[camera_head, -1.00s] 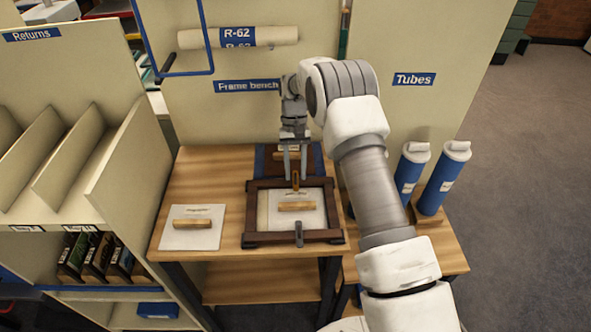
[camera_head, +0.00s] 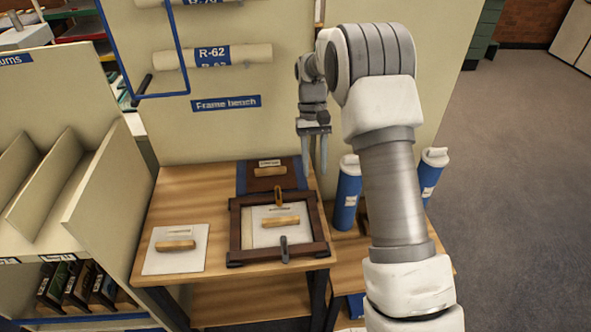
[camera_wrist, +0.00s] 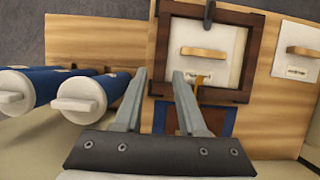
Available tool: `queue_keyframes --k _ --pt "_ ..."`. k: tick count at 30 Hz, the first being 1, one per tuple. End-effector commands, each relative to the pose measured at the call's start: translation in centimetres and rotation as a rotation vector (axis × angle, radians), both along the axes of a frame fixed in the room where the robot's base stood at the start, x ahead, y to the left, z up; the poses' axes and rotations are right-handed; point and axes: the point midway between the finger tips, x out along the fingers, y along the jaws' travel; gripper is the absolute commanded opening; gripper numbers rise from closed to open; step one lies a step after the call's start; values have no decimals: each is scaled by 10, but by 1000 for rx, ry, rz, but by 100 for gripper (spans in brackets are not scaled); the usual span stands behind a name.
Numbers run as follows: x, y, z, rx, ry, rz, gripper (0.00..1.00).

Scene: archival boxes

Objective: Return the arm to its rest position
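My gripper (camera_head: 314,150) is raised above the right back edge of the wooden bench (camera_head: 172,190), apart from everything on it. Its two fingers are spread with nothing between them, and they also show apart in the wrist view (camera_wrist: 157,78). A dark wooden frame (camera_head: 236,228) lies on the bench with a white panel inside that has a tan handle (camera_head: 281,222). A tan clip (camera_head: 278,196) sits at the frame's back edge and a grey clip (camera_head: 284,249) at its front edge.
A white panel with a handle (camera_head: 176,258) lies left of the frame. Blue tubes (camera_head: 346,196) with white caps stand to the right, partly behind my arm. A back panel with a rolled tube (camera_head: 235,55) and a blue wire rack (camera_head: 184,60) rises behind. Shelving with dividers (camera_head: 85,185) is at left.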

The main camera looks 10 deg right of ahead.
Motion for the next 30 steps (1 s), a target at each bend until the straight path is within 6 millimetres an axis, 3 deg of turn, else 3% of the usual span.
queue_keyframes --k 6,23,26,30 --pt "-5 -15 9 -1 0 0 40" --pt "-7 -16 14 0 -6 0 40" --pt "-11 -16 28 1 -32 0 40" --pt "-24 -16 65 2 -104 -2 40"
